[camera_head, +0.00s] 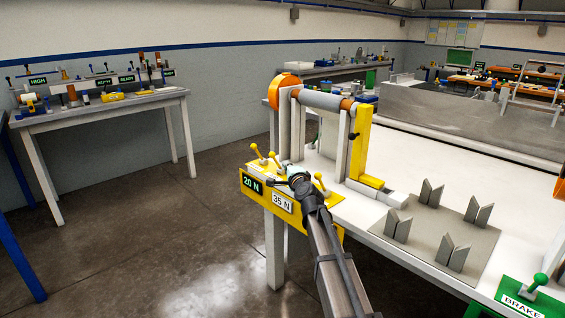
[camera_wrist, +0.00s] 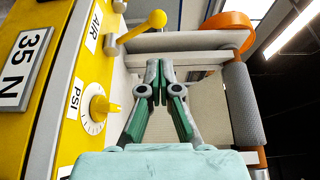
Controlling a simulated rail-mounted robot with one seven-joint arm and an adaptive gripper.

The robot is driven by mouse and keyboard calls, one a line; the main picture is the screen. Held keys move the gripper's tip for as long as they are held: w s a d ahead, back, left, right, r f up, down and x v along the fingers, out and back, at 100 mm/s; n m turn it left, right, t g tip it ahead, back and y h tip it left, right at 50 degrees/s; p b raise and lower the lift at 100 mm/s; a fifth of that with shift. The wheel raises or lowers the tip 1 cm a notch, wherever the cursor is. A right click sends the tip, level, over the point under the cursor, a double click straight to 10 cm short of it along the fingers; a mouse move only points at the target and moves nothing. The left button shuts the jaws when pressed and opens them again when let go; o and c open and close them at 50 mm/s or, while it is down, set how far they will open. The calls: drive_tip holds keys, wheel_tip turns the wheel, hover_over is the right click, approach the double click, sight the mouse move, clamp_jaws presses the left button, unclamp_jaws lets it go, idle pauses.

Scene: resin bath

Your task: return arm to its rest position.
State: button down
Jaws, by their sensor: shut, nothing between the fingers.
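My gripper shows in the wrist view (camera_wrist: 158,92) with its green-padded fingers together and nothing between them. In the head view my arm (camera_head: 335,260) reaches up from the lower edge to the yellow control panel (camera_head: 255,187). The gripper (camera_head: 296,178) is at the panel's upper edge there, small and partly hidden by my wrist. In the wrist view a yellow-handled lever (camera_wrist: 140,28) and a yellow PSI knob (camera_wrist: 103,107) are left of the fingers. Whether the fingers touch anything is unclear.
A roller frame (camera_head: 325,100) with an orange disc stands just behind the gripper. A white bench (camera_head: 440,165) extends right, with grey V-shaped supports (camera_head: 453,256) and a green BRAKE lever (camera_head: 536,284). Open floor (camera_head: 150,230) lies left, before another bench (camera_head: 105,104).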

drive_tip(key=shift+v, duration=0.75)
